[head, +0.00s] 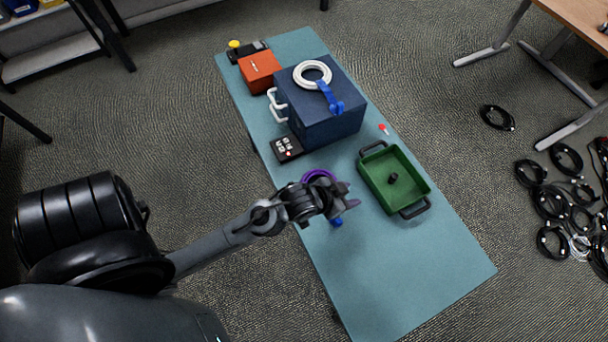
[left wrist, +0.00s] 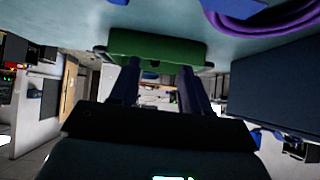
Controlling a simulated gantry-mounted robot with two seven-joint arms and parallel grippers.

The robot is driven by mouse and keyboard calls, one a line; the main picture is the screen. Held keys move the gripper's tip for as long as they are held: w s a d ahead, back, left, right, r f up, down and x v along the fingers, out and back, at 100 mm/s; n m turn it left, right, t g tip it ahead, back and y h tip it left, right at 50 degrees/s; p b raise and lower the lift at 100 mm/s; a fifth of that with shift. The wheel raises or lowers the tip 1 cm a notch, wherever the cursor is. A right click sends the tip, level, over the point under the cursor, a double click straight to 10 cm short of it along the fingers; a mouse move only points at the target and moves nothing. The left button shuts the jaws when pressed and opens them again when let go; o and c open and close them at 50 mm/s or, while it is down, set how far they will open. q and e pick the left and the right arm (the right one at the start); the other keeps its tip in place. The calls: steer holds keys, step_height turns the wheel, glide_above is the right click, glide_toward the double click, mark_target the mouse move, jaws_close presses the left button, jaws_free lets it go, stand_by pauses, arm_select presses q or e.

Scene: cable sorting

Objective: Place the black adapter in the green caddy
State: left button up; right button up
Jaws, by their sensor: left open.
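The green caddy (head: 424,186) stands on the table with a handle at each end. A small black object that looks like the black adapter (head: 393,178) rests inside it on the floor. My left gripper (head: 352,194) is open, to the left of the caddy and apart from it. In the left wrist view, which is upside down, its fingers (left wrist: 162,88) have nothing visible between them, and the green caddy (left wrist: 160,47) shows beyond them. The caddy's inside is hidden there. My right gripper is not in view.
A purple cable coil (head: 318,175) lies partly behind my left gripper. A dark blue box (head: 335,122) carries a white coil (head: 312,74). An orange box (head: 259,72) and a black switch box (head: 286,148) are near it. The table's near right end (head: 420,270) is clear.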

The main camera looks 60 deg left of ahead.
arm_select(q)
steer(key=s+g+y, duration=0.1)
steer(key=s+g, duration=0.5)
steer(key=s, duration=1)
steer(key=shift+a+f, duration=0.15)
steer(key=shift+a, duration=0.3)
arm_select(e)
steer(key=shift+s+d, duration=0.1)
